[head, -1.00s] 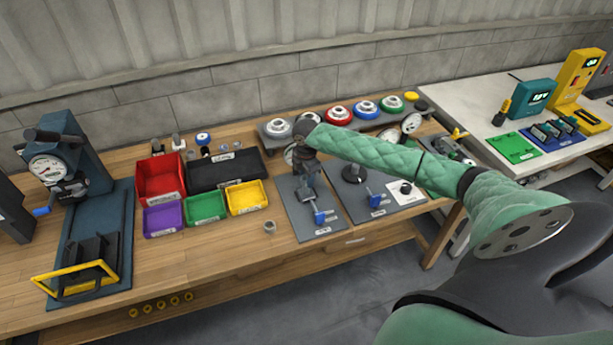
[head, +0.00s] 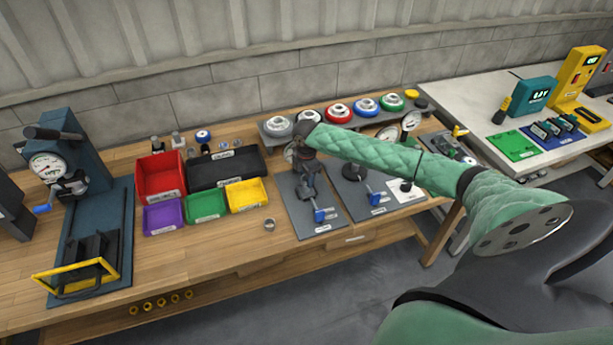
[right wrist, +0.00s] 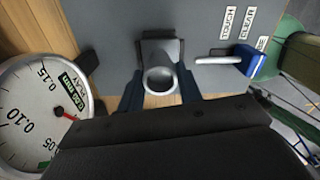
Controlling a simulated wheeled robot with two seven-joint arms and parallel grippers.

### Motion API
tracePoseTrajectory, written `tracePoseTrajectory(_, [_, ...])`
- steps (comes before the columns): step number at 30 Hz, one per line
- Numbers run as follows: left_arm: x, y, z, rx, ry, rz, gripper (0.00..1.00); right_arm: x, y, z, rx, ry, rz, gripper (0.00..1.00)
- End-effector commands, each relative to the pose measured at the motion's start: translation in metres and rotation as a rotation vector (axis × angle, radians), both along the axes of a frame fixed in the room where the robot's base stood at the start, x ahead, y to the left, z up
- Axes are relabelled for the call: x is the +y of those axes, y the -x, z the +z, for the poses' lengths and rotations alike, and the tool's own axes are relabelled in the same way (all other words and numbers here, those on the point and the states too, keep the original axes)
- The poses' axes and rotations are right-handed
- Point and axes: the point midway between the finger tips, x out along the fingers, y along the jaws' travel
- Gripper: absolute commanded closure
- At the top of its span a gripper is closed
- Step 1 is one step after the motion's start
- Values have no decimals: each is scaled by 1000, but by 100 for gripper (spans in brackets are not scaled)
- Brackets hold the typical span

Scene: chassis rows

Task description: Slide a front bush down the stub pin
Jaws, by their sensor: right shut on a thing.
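My right gripper (head: 307,190) is over the left grey plate (head: 322,232) on the wooden bench, pointing down. In the right wrist view its two dark blue fingers (right wrist: 160,98) are on either side of a short grey metal cylinder with a round end, which looks like the bush (right wrist: 160,80). The gripper is shut on it. A dark block lies just beyond the bush. I cannot make out the stub pin, nor whether the bush is around it. Another small grey ring-like part (head: 269,225) stands on the bench left of the plate. My left gripper is not in view.
A dial gauge (right wrist: 40,115) is close beside the gripper in the right wrist view. Red, purple, green and yellow bins (head: 246,209) stand to the left. The bench front is mostly clear.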

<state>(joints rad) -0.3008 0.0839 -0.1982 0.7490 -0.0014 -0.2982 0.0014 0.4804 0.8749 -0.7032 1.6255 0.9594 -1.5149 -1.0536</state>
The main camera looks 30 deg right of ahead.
Motion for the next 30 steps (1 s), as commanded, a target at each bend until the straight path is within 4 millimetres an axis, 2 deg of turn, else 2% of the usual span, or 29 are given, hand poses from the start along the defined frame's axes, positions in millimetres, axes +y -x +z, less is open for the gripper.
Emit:
tracePoseTrajectory(5, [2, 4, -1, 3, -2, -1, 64, 0, 0, -5, 0, 0, 0, 90])
tracePoseTrajectory(13, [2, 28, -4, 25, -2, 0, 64, 0, 0, -11, -1, 0, 0, 90])
tracePoseTrajectory(18, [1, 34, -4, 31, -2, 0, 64, 0, 0, -10, -1, 0, 0, 90])
tracePoseTrajectory(19, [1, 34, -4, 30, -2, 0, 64, 0, 0, -10, -1, 0, 0, 63])
tracePoseTrajectory(22, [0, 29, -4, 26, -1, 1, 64, 0, 0, -10, -1, 0, 0, 44])
tracePoseTrajectory(23, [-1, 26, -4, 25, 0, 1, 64, 0, 0, -10, -1, 0, 0, 40])
tracePoseTrajectory(30, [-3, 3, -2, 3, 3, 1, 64, 0, 0, -11, 0, 0, 0, 40])
